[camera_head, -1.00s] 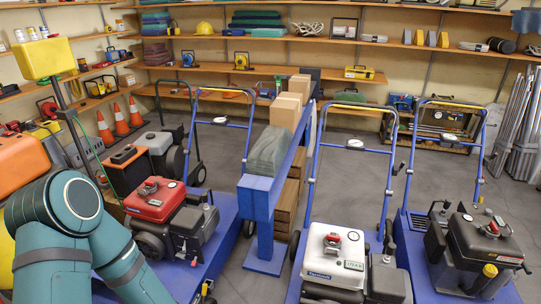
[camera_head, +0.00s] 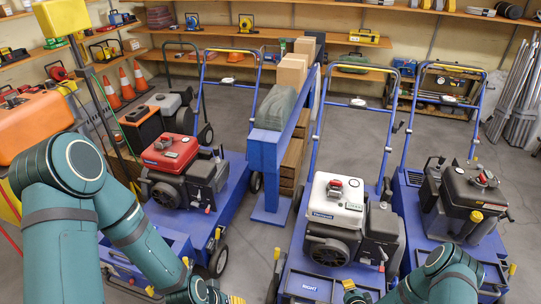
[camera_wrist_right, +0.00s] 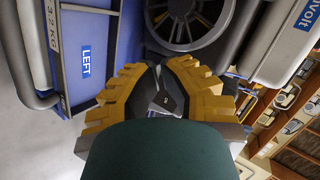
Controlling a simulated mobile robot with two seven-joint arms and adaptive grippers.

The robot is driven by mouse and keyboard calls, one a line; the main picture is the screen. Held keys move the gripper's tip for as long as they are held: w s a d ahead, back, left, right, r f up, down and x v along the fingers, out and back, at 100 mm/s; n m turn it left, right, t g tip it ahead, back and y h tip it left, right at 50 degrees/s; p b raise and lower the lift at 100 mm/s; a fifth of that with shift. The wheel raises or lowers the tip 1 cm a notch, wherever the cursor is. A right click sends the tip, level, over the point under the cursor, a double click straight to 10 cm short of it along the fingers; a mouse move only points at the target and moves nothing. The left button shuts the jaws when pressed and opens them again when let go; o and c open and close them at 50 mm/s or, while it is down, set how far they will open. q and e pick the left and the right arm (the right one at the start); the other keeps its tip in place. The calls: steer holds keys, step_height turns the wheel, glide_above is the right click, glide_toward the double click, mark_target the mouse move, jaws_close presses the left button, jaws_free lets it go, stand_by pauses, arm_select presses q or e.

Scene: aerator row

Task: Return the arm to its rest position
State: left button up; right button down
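My right arm is teal and enters the head view at the bottom right. Its gripper (camera_head: 352,290) is low in front of the middle blue cart, partly cut off by the frame edge. My left arm fills the left of the head view. Its gripper (camera_head: 222,296) is at the bottom edge, mostly cut off.
Blue carts carry a red-topped engine (camera_head: 170,152), a white-topped engine (camera_head: 337,195) and a dark engine (camera_head: 480,190). A blue beam stand (camera_head: 265,150) stands between two carts. Orange cones (camera_head: 125,82) and shelves (camera_head: 250,33) line the back. Grey floor shows between the carts.

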steer(key=a+r+n+g+y, duration=0.2)
steer(key=a+r+n+g, duration=0.15)
steer(key=a+r, duration=0.35)
steer(key=s+a+r+n+g+y, duration=0.2)
steer(key=s+a+r+n+g, duration=0.4)
steer(key=s+a+r+n, duration=0.4)
steer(key=s+a+r, duration=0.2)
steer(key=s+r, duration=0.2)
steer(key=shift+s+a+r+y, duration=0.15)
steer(key=shift+a+r+y, duration=0.15)
steer(key=shift+a, duration=0.05)
